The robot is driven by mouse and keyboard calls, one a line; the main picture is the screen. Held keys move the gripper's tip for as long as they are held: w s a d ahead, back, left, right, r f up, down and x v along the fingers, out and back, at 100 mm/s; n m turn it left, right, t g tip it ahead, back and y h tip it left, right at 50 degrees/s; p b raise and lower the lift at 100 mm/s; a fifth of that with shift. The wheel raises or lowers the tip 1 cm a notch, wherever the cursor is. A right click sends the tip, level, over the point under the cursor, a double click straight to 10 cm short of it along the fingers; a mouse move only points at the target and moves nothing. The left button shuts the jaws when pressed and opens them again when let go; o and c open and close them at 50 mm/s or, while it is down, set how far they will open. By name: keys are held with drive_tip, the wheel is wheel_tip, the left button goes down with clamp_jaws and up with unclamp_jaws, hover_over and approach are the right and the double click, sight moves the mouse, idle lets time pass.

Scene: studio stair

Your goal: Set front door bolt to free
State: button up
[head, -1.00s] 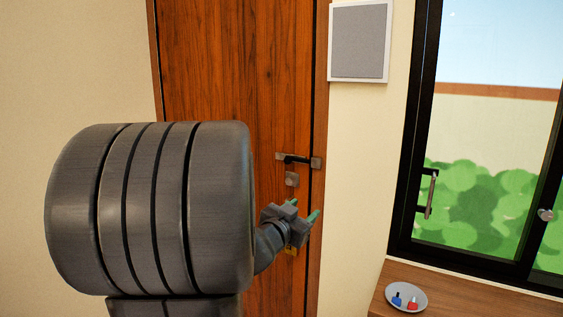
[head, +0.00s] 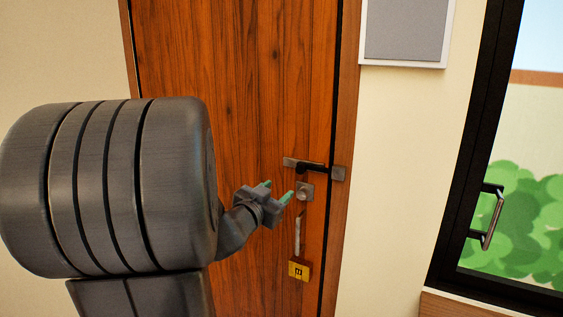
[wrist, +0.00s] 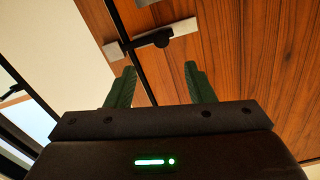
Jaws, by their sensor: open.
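The wooden front door (head: 235,60) is closed in its frame. Its bolt (head: 305,165) is a metal bar with a black knob, reaching across the door edge onto a plate on the frame; it also shows in the wrist view (wrist: 152,39). Below it is a square lock plate (head: 304,191), and below that a vertical handle (head: 298,235). My gripper (head: 277,191) is open and empty, left of and slightly below the bolt, apart from it. In the wrist view my gripper (wrist: 160,85) has its green fingers spread, with the bolt beyond the fingertips.
A yellow tag with a dark mark (head: 299,270) hangs below the handle. A grey panel in a white frame (head: 405,30) is on the wall at right. A black-framed window (head: 470,170) with a handle stands further right, above a wooden ledge (head: 445,305).

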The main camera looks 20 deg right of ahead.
sight(299, 170)
drive_tip(key=p+x, duration=0.2)
drive_tip(key=x, duration=1.1)
drive_tip(key=shift+w+d+r, duration=0.2)
drive_tip(key=shift+d, duration=0.1)
clamp_jaws()
